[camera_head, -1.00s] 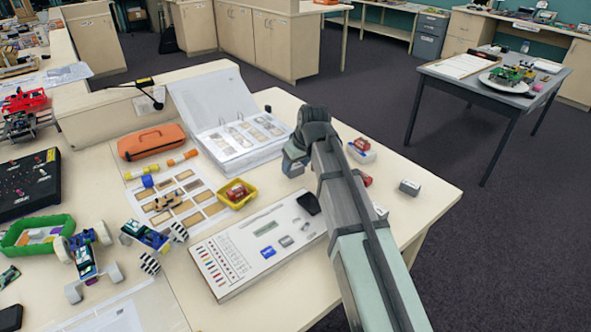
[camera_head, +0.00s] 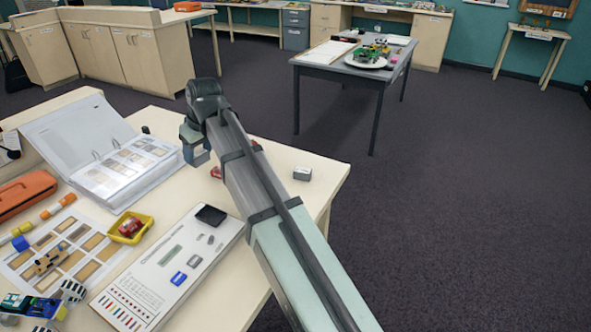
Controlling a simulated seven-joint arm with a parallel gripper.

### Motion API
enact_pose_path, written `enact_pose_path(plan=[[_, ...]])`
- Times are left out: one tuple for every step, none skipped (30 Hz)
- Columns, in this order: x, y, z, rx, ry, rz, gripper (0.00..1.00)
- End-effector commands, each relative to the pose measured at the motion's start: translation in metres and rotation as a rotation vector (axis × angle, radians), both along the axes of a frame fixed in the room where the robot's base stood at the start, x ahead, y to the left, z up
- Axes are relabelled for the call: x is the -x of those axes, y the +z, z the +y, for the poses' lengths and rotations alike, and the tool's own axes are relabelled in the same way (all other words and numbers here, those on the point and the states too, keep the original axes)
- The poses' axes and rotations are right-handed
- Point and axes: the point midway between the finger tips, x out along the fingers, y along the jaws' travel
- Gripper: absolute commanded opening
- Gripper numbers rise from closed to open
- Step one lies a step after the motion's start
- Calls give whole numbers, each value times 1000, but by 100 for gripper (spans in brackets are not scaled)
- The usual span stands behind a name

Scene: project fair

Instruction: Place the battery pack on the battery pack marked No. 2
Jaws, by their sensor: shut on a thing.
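My gripper (camera_head: 194,153) is above the table's far right part, beside the open binder. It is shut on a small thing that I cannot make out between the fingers. A grey-and-white block, possibly a battery pack (camera_head: 302,173), lies near the table's right edge, right of my arm. A small red object (camera_head: 215,171) shows just left of my arm, partly hidden by it. Another red object (camera_head: 256,144) shows just beyond my arm. A red block (camera_head: 131,226) sits in a yellow tray (camera_head: 149,219). No No. 2 mark is readable.
A white panel with a small display (camera_head: 180,262) lies left of my arm. The open binder (camera_head: 120,168) and an orange case (camera_head: 24,195) are farther left. Bare tabletop (camera_head: 315,190) surrounds the grey-and-white block. A grey table (camera_head: 325,66) stands apart across open floor.

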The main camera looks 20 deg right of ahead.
Motion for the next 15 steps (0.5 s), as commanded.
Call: enact_pose_path(plan=[[-6, 2, -19, 0, -28, -1, 27], [-8, 4, -29, -1, -42, -1, 27], [-11, 6, -43, 0, -62, -1, 27], [-13, 7, -53, -1, -76, -1, 27], [-14, 8, -64, 0, -91, -1, 27], [-16, 10, -78, 0, -109, -1, 27], [-17, 11, -88, 0, -125, -1, 27], [-18, 12, -98, -1, -139, -1, 27], [-19, 14, -113, 0, -158, -1, 27], [-19, 16, -123, 0, -172, -1, 27], [-19, 17, -133, 0, -187, -1, 27], [-19, 19, -147, 0, -206, -1, 27], [-19, 21, -157, 0, -221, -1, 27], [-18, 22, -167, 0, -235, -1, 27], [-17, 23, -181, 0, -255, -1, 27]])
